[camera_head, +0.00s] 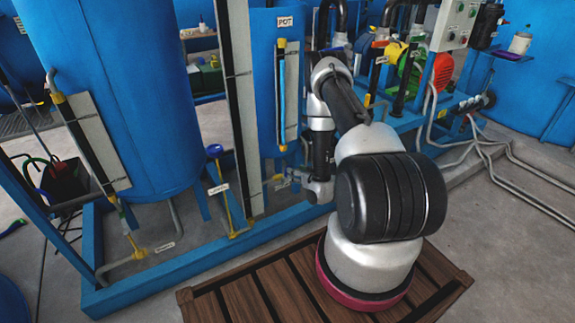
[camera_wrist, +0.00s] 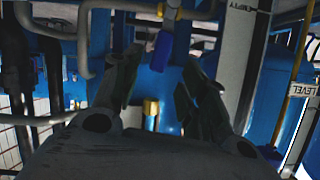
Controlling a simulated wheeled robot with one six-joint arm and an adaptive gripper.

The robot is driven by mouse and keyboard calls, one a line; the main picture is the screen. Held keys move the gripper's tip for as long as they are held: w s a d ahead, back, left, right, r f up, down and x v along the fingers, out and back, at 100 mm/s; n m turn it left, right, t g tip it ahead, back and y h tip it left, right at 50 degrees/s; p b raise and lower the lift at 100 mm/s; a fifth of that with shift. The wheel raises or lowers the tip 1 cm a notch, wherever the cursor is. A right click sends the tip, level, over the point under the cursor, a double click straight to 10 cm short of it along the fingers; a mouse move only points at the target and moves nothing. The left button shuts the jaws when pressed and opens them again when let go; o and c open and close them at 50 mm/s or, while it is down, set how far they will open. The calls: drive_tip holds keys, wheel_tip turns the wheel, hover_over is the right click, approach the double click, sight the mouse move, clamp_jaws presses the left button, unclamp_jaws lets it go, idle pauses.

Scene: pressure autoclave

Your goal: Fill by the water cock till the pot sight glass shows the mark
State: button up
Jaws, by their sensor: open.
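The blue pot (camera_head: 263,110) carries a POT label. Its sight glass (camera_head: 281,95) is a narrow upright tube on a pale backing between yellow fittings. The tube looks bluish, but I cannot read its level or the mark. My gripper (camera_wrist: 158,82) is open in the wrist view, one finger on each side of the picture's middle. A blue handle (camera_wrist: 161,52) shows between and beyond the fingertips; I cannot tell whether they touch it. In the head view my arm hides most of the gripper's surroundings. I cannot read which valve is the water cock.
A large blue tank (camera_head: 110,90) with its own gauge (camera_head: 88,138) stands at left. A yellow pipe with a blue top (camera_head: 216,152) rises beside a tag. A LEVEL tag (camera_wrist: 303,90) shows at right in the wrist view. Pipes and the blue frame crowd the gripper.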

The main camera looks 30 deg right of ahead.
sight(285, 176)
drive_tip(key=x, duration=0.7)
drive_tip(key=shift+w+f, duration=0.25)
drive_tip(key=shift+f, duration=0.05)
clamp_jaws()
